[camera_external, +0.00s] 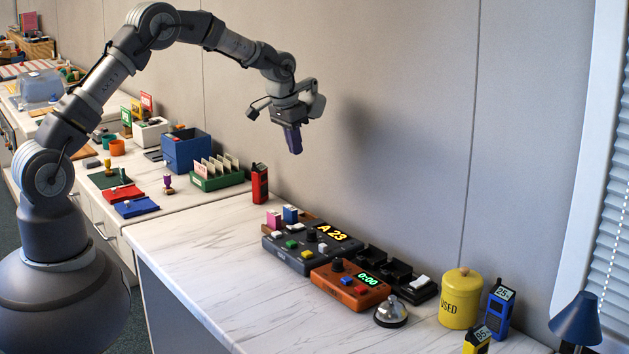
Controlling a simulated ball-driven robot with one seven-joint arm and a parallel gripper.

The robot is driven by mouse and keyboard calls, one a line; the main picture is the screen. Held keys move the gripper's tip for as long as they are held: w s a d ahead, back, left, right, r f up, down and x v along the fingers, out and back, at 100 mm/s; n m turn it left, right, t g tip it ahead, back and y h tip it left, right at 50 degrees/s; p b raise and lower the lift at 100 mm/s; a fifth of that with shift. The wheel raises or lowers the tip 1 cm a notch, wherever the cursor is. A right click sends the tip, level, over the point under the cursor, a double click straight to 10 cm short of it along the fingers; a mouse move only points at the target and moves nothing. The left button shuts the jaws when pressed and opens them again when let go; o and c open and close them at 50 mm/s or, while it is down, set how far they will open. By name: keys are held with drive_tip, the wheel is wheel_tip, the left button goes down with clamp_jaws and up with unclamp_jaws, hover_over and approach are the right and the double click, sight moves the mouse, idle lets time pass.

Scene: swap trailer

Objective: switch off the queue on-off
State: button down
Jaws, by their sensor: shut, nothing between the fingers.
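I cannot tell which of these is the on-off. My gripper (296,150) hangs in the air above and behind the box, pointing down. Its fingers are shut, empty and well apart from the box.
An orange timer box (348,292) with a green 0:00 display stands against the queue box. A bell (391,312), a yellow USED tin (460,297) and a black tray (425,292) are to the right. A red radio (260,184) stands behind. The counter's left front is clear.

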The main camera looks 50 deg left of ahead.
drive_tip(key=g, duration=0.1)
hover_over(294, 227)
drive_tip(key=f, duration=0.5)
drive_tip(key=shift+s+a+f, duration=0.15)
drive_tip(key=shift+s+a, duration=0.05)
drive_tip(key=shift+f, duration=0.1)
drive_tip(key=f+b, duration=0.1)
drive_tip(key=f, duration=0.2)
drive_tip(key=w+f+b, duration=0.1)
drive_tip(key=f, duration=0.3)
drive_tip(key=f+b, duration=0.1)
drive_tip(key=f, duration=0.2)
drive_tip(key=shift+w+f+b, duration=0.2)
drive_tip(key=shift+w+b, duration=0.05)
drive_tip(key=shift+b, duration=0.15)
drive_tip(key=shift+s+f+b, duration=0.25)
drive_tip(key=shift+f, duration=0.25)
drive_tip(key=shift+s+f+b, duration=0.25)
drive_tip(key=shift+f, duration=0.25)
drive_tip(key=shift+s+f, duration=0.2)
drive_tip(key=shift+f, duration=0.3)
